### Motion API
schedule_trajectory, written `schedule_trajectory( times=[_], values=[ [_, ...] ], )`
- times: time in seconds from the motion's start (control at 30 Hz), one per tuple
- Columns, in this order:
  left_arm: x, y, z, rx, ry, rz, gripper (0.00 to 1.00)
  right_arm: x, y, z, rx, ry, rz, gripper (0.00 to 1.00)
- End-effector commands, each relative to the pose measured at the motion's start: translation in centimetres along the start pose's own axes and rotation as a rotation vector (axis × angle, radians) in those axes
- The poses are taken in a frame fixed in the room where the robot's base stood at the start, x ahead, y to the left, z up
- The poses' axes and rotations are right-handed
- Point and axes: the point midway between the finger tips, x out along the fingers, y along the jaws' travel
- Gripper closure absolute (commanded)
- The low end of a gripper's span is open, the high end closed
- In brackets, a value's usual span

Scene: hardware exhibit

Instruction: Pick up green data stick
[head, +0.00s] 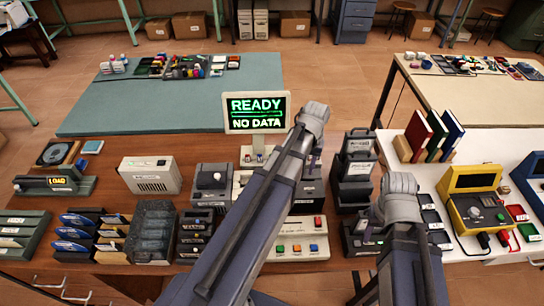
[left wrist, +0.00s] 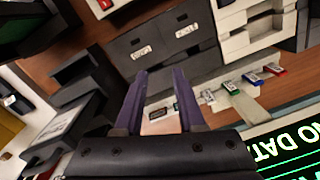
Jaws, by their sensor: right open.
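In the left wrist view the green data stick (left wrist: 230,87) lies in a row of small sticks on a pale ledge, right of and beyond my left gripper (left wrist: 162,76). A red stick (left wrist: 275,69) and a blue one (left wrist: 252,77) lie to its right, with more sticks to its left. My left gripper's two purple fingers are apart, with nothing between them. In the head view the long left arm covers this area, and I cannot make out the green stick. My right gripper (head: 363,284) is open near the table's lower edge, partly hidden by its arm.
A READY / NO DATA screen (head: 257,113) stands at the table's back. A button panel (head: 297,240), a grey box (head: 212,185) and dark stacked units (head: 354,170) crowd around the left arm. A yellow tester (head: 478,205) and upright books (head: 430,135) stand right.

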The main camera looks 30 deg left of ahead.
Motion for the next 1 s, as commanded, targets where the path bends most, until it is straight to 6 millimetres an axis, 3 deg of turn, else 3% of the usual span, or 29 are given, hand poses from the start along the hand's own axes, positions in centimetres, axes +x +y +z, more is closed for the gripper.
schedule_trajectory(
  times=[0.03, 0.1, 0.2, 0.33, 0.5, 1.0],
  values=[
    [-0.7, -2.9, -2.5, -0.077, 0.002, 0.008, 0.61, -0.8, 0.1, 0.0, 0.000, 0.000, 0.000, 0.47],
    [-0.9, -6.1, -4.2, -0.159, 0.004, 0.018, 0.61, -1.1, 0.1, 0.1, 0.000, 0.000, 0.000, 0.47],
    [-1.2, -9.9, -5.9, -0.253, 0.007, 0.031, 0.61, -1.5, 0.1, 0.1, -0.001, 0.000, 0.000, 0.47],
    [-1.3, -13.0, -6.9, -0.325, 0.010, 0.039, 0.61, -1.7, 0.2, 0.1, -0.001, 0.000, 0.000, 0.47],
    [-1.3, -14.2, -7.1, -0.353, 0.011, 0.043, 0.61, -1.8, 0.2, 0.1, -0.001, 0.000, 0.000, 0.47],
    [1.5, -13.9, -7.1, -0.350, 0.011, 0.042, 0.61, 1.0, -0.1, -0.1, 0.000, 0.000, 0.000, 0.47]
  ],
)
